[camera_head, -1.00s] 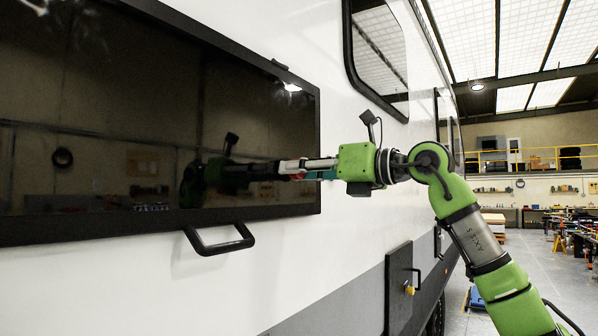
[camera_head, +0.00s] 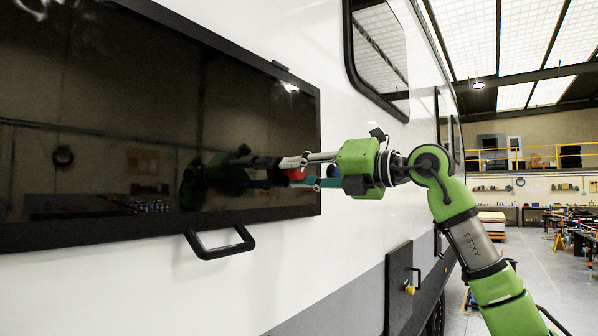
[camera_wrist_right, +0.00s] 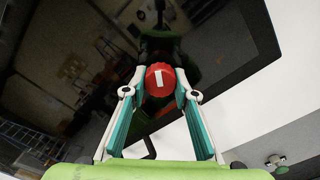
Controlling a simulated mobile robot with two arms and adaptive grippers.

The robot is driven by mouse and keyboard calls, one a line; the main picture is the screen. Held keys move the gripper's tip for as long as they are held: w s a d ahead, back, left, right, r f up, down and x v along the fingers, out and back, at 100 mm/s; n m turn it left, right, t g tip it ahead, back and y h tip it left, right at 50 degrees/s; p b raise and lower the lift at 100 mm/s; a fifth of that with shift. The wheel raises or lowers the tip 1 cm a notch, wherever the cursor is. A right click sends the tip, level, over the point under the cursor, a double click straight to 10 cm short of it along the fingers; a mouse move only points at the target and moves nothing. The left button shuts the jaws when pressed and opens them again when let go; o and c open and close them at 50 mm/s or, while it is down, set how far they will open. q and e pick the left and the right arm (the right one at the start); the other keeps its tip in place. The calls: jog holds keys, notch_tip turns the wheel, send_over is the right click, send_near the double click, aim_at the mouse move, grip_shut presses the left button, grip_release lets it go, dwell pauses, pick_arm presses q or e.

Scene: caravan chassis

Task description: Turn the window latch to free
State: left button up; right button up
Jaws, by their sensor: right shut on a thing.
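The window latch is a round red knob with a ribbed rim and a white bar on its face. It shows between my fingers in the right wrist view as the red latch (camera_wrist_right: 160,79), on the dark window (camera_wrist_right: 225,35). In the head view the red latch (camera_head: 296,174) shows in part beside my fingers. My right gripper (camera_wrist_right: 158,84) is shut on the latch, one finger at each side. In the wrist view the white bar stands nearly upright. In the head view my right gripper (camera_head: 300,172) is at the right part of the window (camera_head: 100,120). My left gripper is not in view.
A black handle (camera_head: 220,244) juts out below the window's frame. A small hatch with a yellow knob (camera_head: 409,290) is at the lower right on the caravan's side. A second window (camera_head: 378,50) is at the upper right. Open workshop floor lies to the right.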

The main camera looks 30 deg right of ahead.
jog(key=m, duration=0.5)
jog(key=shift+r+m+p, duration=0.1)
jog(key=shift+m+p, duration=0.2)
jog(key=shift+p, duration=0.05)
jog(key=m, duration=0.5)
jog(key=shift+r+m+p, duration=0.1)
jog(key=shift+m+p, duration=0.2)
jog(key=o, duration=1.1)
jog(key=shift+s+d, duration=0.1)
jog(key=shift+s, duration=0.1)
jog(key=v, duration=1.1)
jog(key=shift+s+d, duration=0.1)
jog(key=shift+s, duration=0.15)
